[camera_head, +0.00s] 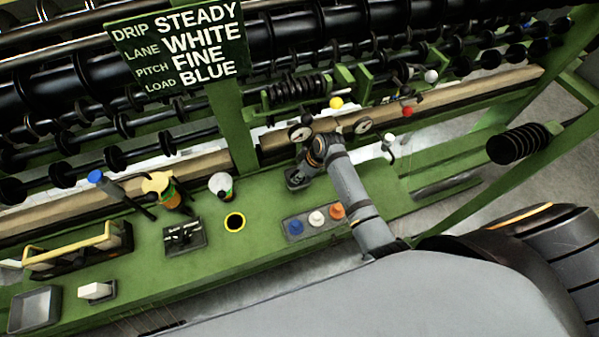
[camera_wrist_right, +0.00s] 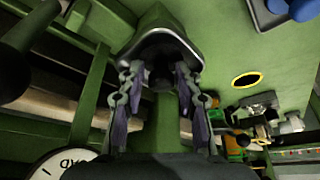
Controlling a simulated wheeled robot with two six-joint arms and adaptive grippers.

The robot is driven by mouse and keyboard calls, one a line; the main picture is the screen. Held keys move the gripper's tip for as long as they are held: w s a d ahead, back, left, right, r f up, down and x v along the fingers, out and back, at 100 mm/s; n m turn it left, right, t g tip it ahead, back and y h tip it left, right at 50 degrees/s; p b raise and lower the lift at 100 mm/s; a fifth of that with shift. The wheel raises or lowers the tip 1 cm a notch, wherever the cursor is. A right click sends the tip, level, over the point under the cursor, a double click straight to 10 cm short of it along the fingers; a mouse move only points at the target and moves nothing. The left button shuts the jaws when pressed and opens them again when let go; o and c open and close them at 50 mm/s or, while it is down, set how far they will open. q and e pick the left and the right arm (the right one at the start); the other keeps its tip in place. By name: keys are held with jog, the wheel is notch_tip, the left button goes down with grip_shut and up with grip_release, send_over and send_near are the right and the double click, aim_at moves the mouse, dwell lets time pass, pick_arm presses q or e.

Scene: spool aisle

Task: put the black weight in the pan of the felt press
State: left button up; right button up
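My right gripper (camera_head: 297,172) is over the green bench near the two dials, at the end of my arm. In the right wrist view my right gripper (camera_wrist_right: 160,110) has its two fingers spread apart, with a gap between them. Ahead of the fingers is a grey dish-like part (camera_wrist_right: 150,28) with a dark inside; I cannot tell if the dark shape is the black weight. A grey fixture (camera_head: 293,183) shows under the gripper in the head view, partly hidden by it. I cannot make out which fixture is the felt press. My left gripper is not in view.
A tray (camera_head: 324,228) holds blue, white and orange pieces. A sign (camera_head: 178,45) hangs above. Rollers run behind.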

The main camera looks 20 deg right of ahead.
jog(key=shift+o, duration=0.7)
jog(key=shift+a, duration=0.1)
jog(key=shift+r, duration=0.35)
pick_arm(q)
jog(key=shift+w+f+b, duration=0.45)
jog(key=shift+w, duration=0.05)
pick_arm(e)
jog(key=v, duration=1.1)
jog(key=shift+r, duration=0.4)
